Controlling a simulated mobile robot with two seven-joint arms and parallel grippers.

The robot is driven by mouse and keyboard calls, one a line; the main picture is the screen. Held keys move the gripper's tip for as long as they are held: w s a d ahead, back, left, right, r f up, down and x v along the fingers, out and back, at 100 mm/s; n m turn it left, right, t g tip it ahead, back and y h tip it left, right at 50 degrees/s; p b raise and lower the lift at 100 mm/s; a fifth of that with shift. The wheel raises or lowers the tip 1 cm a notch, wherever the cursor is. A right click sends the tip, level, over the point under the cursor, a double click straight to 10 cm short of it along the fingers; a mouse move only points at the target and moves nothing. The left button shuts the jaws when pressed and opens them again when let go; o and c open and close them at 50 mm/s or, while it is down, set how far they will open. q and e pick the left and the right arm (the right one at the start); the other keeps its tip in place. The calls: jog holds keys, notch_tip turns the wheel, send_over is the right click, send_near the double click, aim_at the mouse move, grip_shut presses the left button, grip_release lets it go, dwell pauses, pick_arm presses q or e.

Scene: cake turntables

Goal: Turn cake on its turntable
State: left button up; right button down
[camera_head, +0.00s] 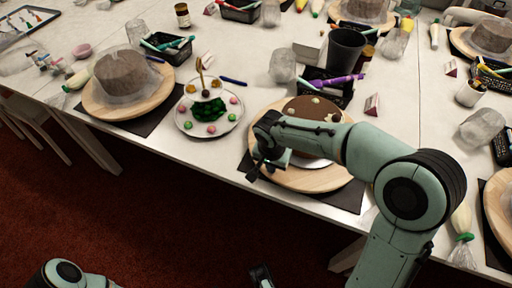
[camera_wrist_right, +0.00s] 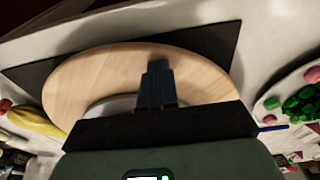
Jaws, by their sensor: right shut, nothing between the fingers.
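The brown cake (camera_head: 300,107) has coloured dots on top and sits on a white board on a round wooden turntable (camera_head: 325,181). My right forearm hides part of the cake. My right gripper (camera_head: 259,172) is at the turntable's front left edge, beside the cake. In the right wrist view its fingers (camera_wrist_right: 157,84) are together and empty over the pale wooden turntable (camera_wrist_right: 85,88); whether they touch it I cannot tell. A dark piece at the bottom edge of the head view may be part of my left gripper (camera_head: 261,277); its fingers are not clear.
A plate with green and pink sweets (camera_head: 213,125) stands close left of the turntable. A wrapped cake (camera_head: 125,73) on another turntable is farther left. A dark cup (camera_head: 345,49) and a black pen basket (camera_head: 335,94) stand behind. The table's front edge is near.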

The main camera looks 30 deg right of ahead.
aim_at(283, 177)
jog(key=shift+s+d, duration=0.15)
jog(key=shift+s, duration=0.3)
jog(key=shift+s+d+f+b, duration=0.1)
jog(key=shift+s+d+b, duration=0.2)
jog(key=shift+s, duration=0.4)
jog(key=shift+s+d+b, duration=0.2)
jog(key=shift+s+d, duration=0.2)
jog(key=shift+s, duration=0.25)
notch_tip(283, 177, up, 3)
jog(key=shift+f+p, duration=0.2)
jog(key=shift+p, duration=0.8)
jog(key=shift+r, duration=0.2)
